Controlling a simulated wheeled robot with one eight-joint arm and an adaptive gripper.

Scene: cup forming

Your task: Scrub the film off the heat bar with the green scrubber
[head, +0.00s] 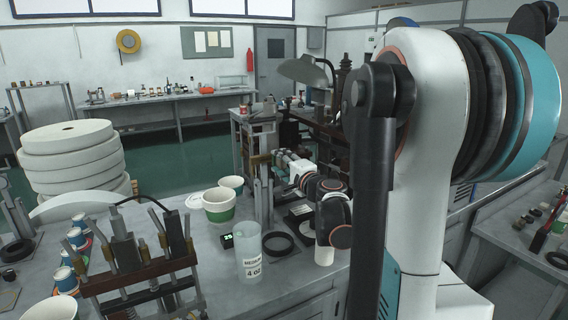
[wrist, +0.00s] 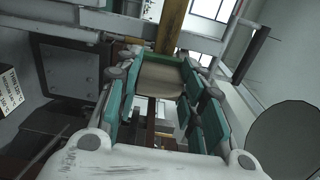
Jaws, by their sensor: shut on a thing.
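My gripper (wrist: 158,70) has teal finger pads on both sides of a beige block with a green far edge, which looks like the green scrubber (wrist: 160,82). It is shut on this block. A brass-coloured upright bar (wrist: 172,28), possibly the heat bar, stands just beyond the green edge; I cannot tell whether they touch. In the head view my gripper (head: 284,160) reaches left into the forming machine beside its metal posts. The scrubber and any film on the bar cannot be made out there.
A white-green cup (head: 218,206), a clear measuring cup (head: 248,256) and a black ring (head: 278,244) stand on the bench near my arm. A metal fixture (head: 140,265) is at the front left. In the wrist view a grey plate (wrist: 70,68) lies close left of the fingers.

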